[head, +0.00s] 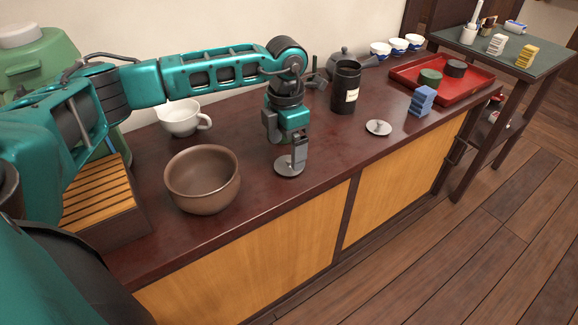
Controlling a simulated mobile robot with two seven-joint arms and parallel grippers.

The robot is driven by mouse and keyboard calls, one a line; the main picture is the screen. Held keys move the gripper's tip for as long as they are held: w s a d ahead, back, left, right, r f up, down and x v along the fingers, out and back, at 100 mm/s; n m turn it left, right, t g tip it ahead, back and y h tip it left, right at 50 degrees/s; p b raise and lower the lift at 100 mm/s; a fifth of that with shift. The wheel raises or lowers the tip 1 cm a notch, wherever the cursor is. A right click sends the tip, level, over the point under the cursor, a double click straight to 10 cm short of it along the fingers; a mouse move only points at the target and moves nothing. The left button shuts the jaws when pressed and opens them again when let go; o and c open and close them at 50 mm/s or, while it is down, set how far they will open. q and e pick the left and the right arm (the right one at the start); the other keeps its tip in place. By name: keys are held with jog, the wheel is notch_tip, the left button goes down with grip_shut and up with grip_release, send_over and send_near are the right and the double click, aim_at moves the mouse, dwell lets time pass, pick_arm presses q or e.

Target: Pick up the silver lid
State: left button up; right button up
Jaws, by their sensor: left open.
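A flat round silver lid (287,167) lies on the dark red-brown counter (330,163), right of the brown bowl. A second similar silver disc with a small knob (378,127) lies farther right, in front of the black canister. My left gripper (298,160) points down over the nearer lid and is open. Its fingers hide part of that lid, including its middle. I cannot tell whether the fingers touch it. My right gripper is not in view.
A brown bowl (202,181) and a white spouted cup (182,118) stand left of the gripper. A black canister (345,88), a grey teapot (343,63), a blue stacked block (421,101) and a red tray (405,77) are to the right. The counter's front edge is close by.

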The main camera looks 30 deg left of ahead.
aim_at(288, 160)
pick_arm(q)
notch_tip(288, 160, down, 4)
jog(key=shift+w+d+r+b, duration=0.1)
jog(key=shift+r+b, duration=0.15)
jog(key=shift+b, duration=0.05)
jog(key=c, duration=0.7)
jog(key=shift+r, duration=0.1)
jog(key=shift+c, duration=0.2)
